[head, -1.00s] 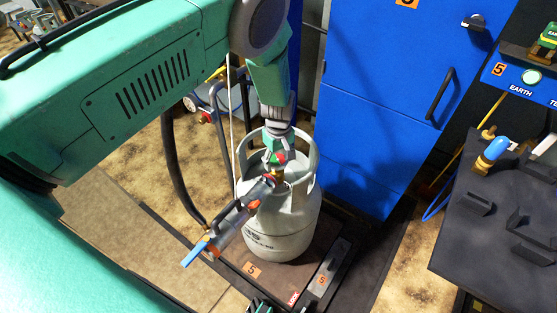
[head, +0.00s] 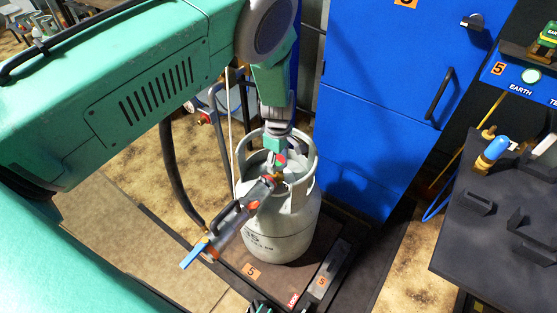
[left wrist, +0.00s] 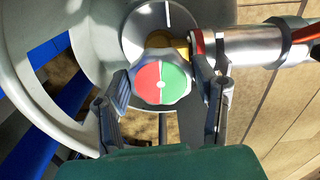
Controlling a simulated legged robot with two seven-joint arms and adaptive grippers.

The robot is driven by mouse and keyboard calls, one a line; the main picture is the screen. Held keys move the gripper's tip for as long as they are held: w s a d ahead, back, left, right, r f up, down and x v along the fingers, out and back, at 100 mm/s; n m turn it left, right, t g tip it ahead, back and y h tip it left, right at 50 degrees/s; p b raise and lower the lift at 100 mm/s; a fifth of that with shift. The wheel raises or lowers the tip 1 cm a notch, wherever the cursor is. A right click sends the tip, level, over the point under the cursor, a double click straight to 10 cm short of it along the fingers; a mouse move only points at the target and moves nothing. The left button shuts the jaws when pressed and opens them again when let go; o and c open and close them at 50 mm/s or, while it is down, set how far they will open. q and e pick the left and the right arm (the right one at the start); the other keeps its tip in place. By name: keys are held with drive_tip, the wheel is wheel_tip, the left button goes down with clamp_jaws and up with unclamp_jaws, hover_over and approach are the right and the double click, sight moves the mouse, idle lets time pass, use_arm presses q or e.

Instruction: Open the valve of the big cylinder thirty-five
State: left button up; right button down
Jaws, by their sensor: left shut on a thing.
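The big grey cylinder (head: 285,238) stands upright on a brown plate, with an open collar around its top. Its valve knob (left wrist: 161,83), faced half red and half green, shows in the left wrist view. My left gripper (left wrist: 162,80) comes down from above inside the collar, with one finger on each side of the knob, shut on it. In the head view the left gripper (head: 277,157) hides most of the knob.
A blue cabinet (head: 385,110) stands close behind and right of the cylinder. A dark table (head: 490,250) with holders is at the right. A black hose (head: 180,175) hangs left of the cylinder.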

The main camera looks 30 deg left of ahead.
sight(278, 160)
use_arm(q)
drive_tip(key=shift+w+a+r, duration=0.15)
drive_tip(key=shift+w+r, duration=0.15)
drive_tip(key=shift+w, duration=0.1)
drive_tip(key=o, duration=1.2)
drive_tip(key=shift+s+f, duration=0.15)
wheel_tip(278, 160, up, 12)
drive_tip(key=shift+f, duration=0.1)
